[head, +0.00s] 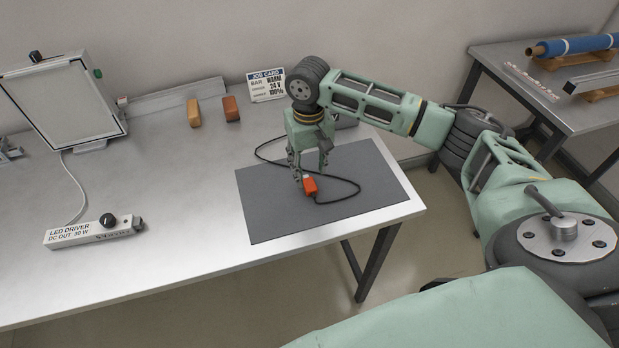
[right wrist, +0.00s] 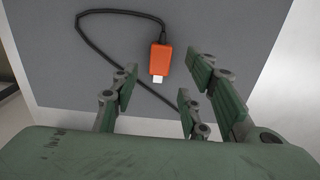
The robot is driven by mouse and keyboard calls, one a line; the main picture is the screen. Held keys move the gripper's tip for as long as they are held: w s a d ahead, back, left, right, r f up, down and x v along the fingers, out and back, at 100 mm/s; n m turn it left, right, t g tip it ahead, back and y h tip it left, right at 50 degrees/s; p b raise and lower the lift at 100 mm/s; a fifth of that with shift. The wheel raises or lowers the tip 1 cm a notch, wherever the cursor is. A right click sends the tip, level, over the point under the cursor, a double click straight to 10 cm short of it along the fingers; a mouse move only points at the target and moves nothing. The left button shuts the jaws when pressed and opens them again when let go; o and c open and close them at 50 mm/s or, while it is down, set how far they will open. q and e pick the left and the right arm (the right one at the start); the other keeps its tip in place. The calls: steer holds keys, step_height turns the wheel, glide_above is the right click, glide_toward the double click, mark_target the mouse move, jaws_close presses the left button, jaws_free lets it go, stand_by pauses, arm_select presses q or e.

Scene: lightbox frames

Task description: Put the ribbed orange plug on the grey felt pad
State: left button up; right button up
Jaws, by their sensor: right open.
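The orange plug (head: 310,186) lies on the grey felt pad (head: 272,214) at the right end of the table, with its black cable looped behind and to the right of it. In the right wrist view the orange plug (right wrist: 161,60) shows a pale metal tip, and the grey pad (right wrist: 215,25) is under it. My right gripper (head: 311,176) is open just above the plug; in the wrist view its fingers (right wrist: 165,85) are spread and apart from the plug. Ribs on the plug are too small to tell. My left gripper is not in view.
An LED driver box (head: 95,232) with a black knob stands at the front left, and a light panel (head: 68,98) behind it. Two blocks, tan (head: 194,112) and brown (head: 231,109), stand near a job card (head: 266,85). The table's middle is clear.

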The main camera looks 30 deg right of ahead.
mark_target(309, 182)
step_height(309, 182, up, 8)
steer(key=shift+f+b, duration=0.25)
steer(key=shift+b, duration=0.2)
